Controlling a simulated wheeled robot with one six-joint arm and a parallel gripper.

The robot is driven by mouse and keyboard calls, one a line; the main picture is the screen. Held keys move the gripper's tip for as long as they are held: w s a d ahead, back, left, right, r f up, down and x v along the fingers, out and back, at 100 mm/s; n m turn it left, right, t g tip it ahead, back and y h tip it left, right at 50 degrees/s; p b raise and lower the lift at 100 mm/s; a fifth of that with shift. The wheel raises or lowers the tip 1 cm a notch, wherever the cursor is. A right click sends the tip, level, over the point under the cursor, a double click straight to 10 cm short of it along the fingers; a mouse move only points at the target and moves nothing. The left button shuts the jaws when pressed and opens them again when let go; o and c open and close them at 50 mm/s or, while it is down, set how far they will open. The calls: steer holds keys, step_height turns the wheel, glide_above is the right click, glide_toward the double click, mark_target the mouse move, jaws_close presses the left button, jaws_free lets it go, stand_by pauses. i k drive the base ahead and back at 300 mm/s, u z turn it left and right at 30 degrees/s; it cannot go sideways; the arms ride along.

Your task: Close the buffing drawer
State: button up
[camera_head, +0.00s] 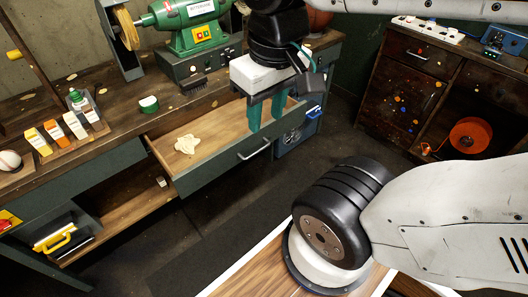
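The buffing drawer (215,172) is pulled out from the green workbench below the buffing machine. Its wooden inside shows, with a crumpled cream cloth (187,144) lying in it. A metal bar handle (254,149) is on its green front. My gripper (267,120) hangs over the right part of the drawer, its two teal fingers pointing down with a gap between them. It is open and empty. The fingertips appear behind the drawer front in the picture; whether they touch anything I cannot tell.
An open shelf (125,208) lies below left. A dark cabinet (415,85) stands at right. The floor before the drawer looks clear.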

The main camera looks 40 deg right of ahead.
mark_target(221, 124)
steer(key=z, duration=0.55)
steer(key=i, duration=1)
steer(key=k, duration=1)
steer(key=u, duration=1.4)
steer(key=i, duration=0.9)
steer(key=z, duration=1.55)
